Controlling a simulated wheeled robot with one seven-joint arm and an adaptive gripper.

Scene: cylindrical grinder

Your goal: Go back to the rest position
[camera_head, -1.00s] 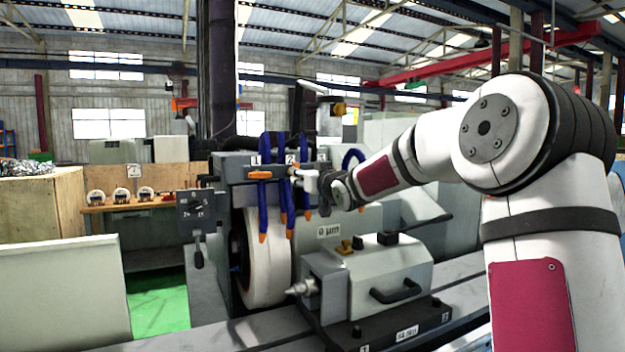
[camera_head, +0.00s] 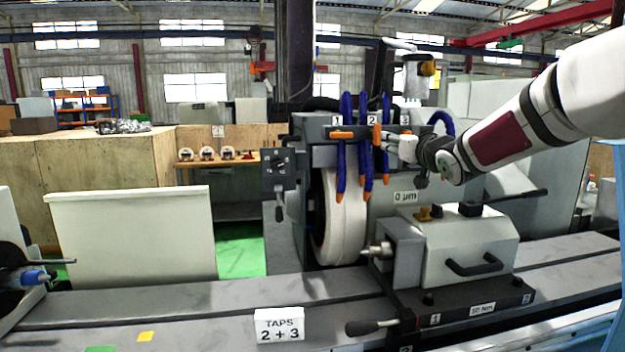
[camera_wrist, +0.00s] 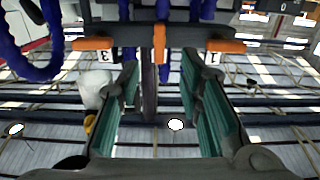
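My gripper (camera_head: 402,146) is at the coolant taps on the grinder, at the end of my arm coming from the right. In the wrist view my gripper (camera_wrist: 160,65) is open, its two green-padded fingers apart with nothing held between them. The orange handle of tap 2 (camera_wrist: 159,42) stands upright in that picture, in line with the gap. The handles of tap 3 (camera_wrist: 92,43) and tap 1 (camera_wrist: 226,46) lie crosswise. In the head view the tap 1 handle (camera_head: 342,135) is horizontal; my gripper partly hides the tap 3 area.
Blue hoses (camera_head: 341,160) hang by the white grinding wheel (camera_head: 345,215). A grey headstock (camera_head: 470,245) with a black handle stands below my wrist. A pale panel (camera_head: 130,235) stands at left.

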